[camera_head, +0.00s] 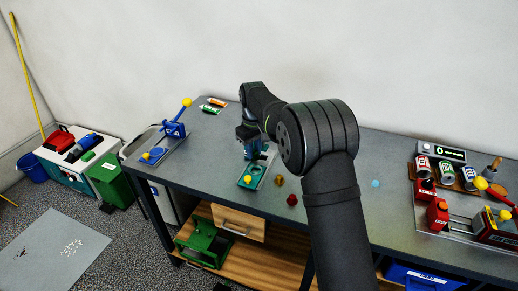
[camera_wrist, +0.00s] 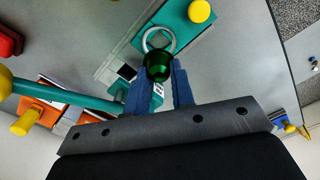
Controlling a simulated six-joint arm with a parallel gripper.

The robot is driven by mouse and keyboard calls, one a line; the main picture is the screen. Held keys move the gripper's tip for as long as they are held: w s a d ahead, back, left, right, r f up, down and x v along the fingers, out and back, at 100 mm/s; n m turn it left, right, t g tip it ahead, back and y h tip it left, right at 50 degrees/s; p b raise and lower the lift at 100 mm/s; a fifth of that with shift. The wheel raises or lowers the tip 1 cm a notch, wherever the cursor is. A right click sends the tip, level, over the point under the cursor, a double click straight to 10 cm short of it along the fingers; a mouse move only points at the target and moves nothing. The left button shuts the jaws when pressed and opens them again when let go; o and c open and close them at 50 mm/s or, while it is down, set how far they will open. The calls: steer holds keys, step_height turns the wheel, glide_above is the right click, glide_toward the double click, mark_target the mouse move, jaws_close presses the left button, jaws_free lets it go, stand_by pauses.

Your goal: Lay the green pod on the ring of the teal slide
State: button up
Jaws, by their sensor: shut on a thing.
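My gripper (camera_wrist: 162,82) has blue fingers and is shut on the dark green pod (camera_wrist: 158,66), which shows between the fingertips in the wrist view. Just beyond the pod is the pale ring (camera_wrist: 146,38) of the teal slide (camera_wrist: 178,24). The pod overlaps the ring's near edge in this view; I cannot tell whether they touch. A yellow knob (camera_wrist: 199,11) sits on the slide's end. In the head view the teal slide (camera_head: 259,171) is on the bench, below my gripper (camera_head: 252,152). The pod is hidden there by my gripper.
A gold pod (camera_head: 279,181) and a red pod (camera_head: 292,199) stand right of the slide. A blue lever station (camera_head: 172,131) is at the left. Cans (camera_head: 446,172) and red machines (camera_head: 437,214) fill the right end. A teal lever (camera_wrist: 65,105) crosses the wrist view.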

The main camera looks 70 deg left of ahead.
steer(key=shift+f, duration=2.75)
steer(key=o, duration=0.8)
steer(key=shift+r, duration=3.5)
steer(key=shift+f, duration=3.5)
